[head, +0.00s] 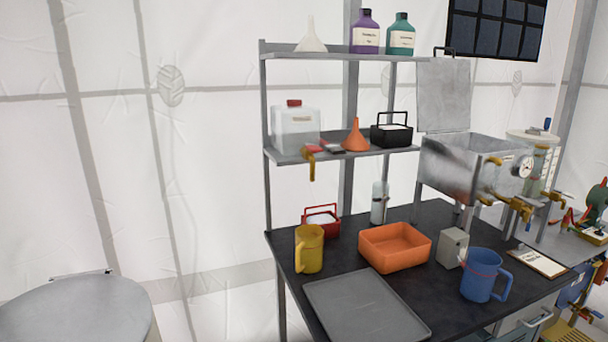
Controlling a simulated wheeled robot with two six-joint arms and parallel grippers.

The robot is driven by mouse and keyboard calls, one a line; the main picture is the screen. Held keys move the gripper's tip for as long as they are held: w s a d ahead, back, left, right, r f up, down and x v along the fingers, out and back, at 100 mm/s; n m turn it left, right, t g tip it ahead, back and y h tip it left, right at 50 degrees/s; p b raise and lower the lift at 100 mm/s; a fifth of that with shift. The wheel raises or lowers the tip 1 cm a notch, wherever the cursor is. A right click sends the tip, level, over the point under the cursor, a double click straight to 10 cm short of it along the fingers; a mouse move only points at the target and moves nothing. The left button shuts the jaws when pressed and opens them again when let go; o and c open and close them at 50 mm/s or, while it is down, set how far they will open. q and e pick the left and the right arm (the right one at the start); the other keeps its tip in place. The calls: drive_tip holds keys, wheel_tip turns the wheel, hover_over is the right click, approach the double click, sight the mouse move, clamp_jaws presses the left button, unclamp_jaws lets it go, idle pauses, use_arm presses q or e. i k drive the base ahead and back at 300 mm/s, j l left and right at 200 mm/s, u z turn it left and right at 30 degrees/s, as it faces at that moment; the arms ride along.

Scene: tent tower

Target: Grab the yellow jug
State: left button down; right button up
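The yellow jug (309,249) stands upright near the left edge of the black table (448,218). Its handle points left. A red-handled caddy (321,217) is just behind it, and the orange tray (396,247) is to its right. Neither of my grippers shows in the head view, and nothing is touching the jug.
A grey flat tray (366,308) lies in front of the jug. A blue jug (482,274) and a small grey box (452,248) stand to the right. A shelf (342,153) with a white canister (295,128) overhangs the table's back. A round grey lid (75,312) is at lower left.

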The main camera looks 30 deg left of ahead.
sight(309, 238)
drive_tip(key=u, duration=0.25)
drive_tip(key=i+l+u, duration=0.15)
drive_tip(key=l+u, duration=0.15)
drive_tip(key=i+l+u, duration=0.15)
drive_tip(key=l+u, duration=0.2)
drive_tip(key=i+l+u, duration=0.1)
drive_tip(key=l+u, duration=0.2)
